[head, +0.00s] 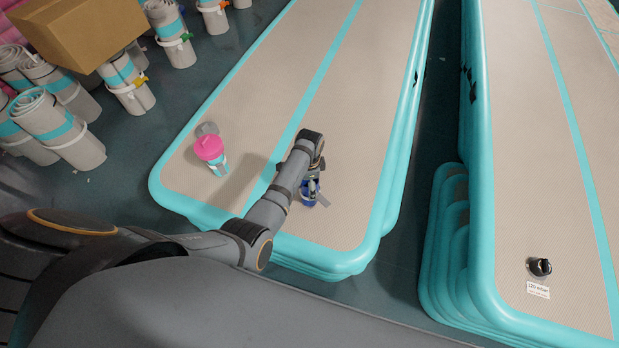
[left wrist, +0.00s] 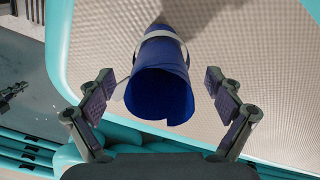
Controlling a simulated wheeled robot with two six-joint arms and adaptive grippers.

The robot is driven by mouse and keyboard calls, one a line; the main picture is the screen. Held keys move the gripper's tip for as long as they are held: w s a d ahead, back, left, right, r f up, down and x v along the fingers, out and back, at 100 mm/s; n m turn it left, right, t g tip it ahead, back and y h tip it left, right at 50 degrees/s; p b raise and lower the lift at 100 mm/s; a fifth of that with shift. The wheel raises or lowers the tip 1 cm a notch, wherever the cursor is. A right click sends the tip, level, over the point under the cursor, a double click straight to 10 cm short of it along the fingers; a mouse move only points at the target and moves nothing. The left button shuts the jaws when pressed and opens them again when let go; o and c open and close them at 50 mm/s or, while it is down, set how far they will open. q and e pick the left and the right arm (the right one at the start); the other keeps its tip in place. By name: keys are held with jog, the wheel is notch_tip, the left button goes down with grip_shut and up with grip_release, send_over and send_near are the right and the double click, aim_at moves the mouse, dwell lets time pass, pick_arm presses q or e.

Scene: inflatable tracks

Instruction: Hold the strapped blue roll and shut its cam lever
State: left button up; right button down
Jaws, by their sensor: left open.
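The blue roll (head: 309,189) lies on the beige top of the left inflatable track, near its front end, partly hidden by my left arm. In the left wrist view the roll (left wrist: 160,95) points its open end at the camera, with a pale strap (left wrist: 163,37) around its farther part. A pale flap shows at its left side; I cannot tell whether it is strap or label. My left gripper (left wrist: 160,82) is open, one finger on each side of the roll, with gaps visible. The cam lever cannot be made out. My right gripper is not in view.
A cardboard box (head: 80,32) and several strapped rolls are at upper left. A dark gap separates the right track (head: 540,200), which carries a black valve (head: 540,267).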

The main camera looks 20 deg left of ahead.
pick_arm(q)
jog(key=shift+w+f, duration=0.1)
jog(key=c, duration=1.6)
jog(key=shift+o, duration=0.2)
